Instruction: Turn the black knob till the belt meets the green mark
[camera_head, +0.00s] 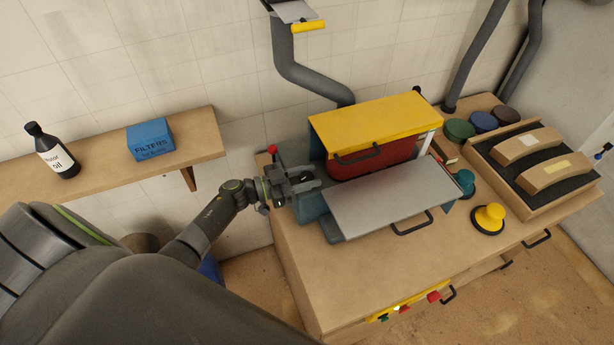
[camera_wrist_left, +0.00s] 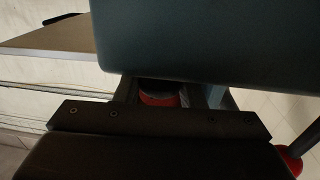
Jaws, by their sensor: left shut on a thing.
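My left gripper (camera_head: 303,180) is at the left end of the sanding machine (camera_head: 370,165), beside its blue-grey housing. In the left wrist view my gripper (camera_wrist_left: 165,92) is shut on a small round dark part with a red band, which I take to be the black knob (camera_wrist_left: 160,99). The housing hides much of it, and I cannot make out its angle. The machine has a yellow cover, a red body and a flat grey table (camera_head: 390,196). I cannot make out the belt edge or the green mark in either view. My right gripper is not in view.
A red ball (camera_head: 272,149) stands close behind my left gripper. A shelf (camera_head: 200,150) holds a bottle (camera_head: 52,152) and a blue box (camera_head: 150,139).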

